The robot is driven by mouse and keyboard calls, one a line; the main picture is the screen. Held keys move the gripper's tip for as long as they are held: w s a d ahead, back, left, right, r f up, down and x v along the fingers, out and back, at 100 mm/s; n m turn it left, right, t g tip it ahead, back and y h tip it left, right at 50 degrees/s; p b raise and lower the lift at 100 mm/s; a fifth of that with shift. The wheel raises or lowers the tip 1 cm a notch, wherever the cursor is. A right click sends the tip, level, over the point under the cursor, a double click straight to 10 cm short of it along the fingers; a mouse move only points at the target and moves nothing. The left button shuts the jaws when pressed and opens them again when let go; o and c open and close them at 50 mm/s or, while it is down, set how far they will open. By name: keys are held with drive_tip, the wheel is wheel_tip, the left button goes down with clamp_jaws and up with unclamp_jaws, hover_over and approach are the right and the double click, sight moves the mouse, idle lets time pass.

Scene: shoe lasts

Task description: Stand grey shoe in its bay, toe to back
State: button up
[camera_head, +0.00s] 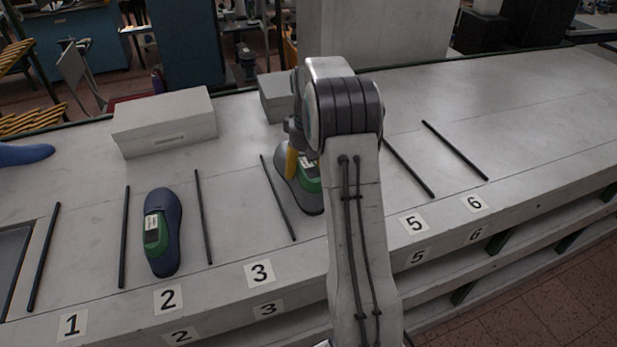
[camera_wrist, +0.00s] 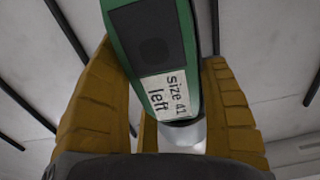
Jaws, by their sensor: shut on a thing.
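The grey shoe (camera_head: 312,201) is by the bench top, just right of the black bar (camera_head: 278,198) on the right of bay 3. My arm hides its right side and the number in front of it. My gripper (camera_head: 292,163) is shut on its green block (camera_head: 308,172). In the wrist view the yellow fingers lie on both sides of the green block (camera_wrist: 150,40), whose label reads "size 41 left". A bit of grey shoe (camera_wrist: 185,133) shows below the label. I cannot tell whether its sole touches the bench.
A blue shoe (camera_head: 163,232) stands in bay 2; another blue piece (camera_head: 22,154) lies at the far left. A grey box (camera_head: 165,121) stands behind bays 2 and 3, a smaller one (camera_head: 275,97) behind my gripper. Bays 1, 3 and 6 look empty.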

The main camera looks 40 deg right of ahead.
drive_tip(key=shift+f+p, duration=1.45)
drive_tip(key=shift+f, duration=0.25)
drive_tip(key=o, duration=1.2)
drive_tip(key=shift+f, duration=0.1)
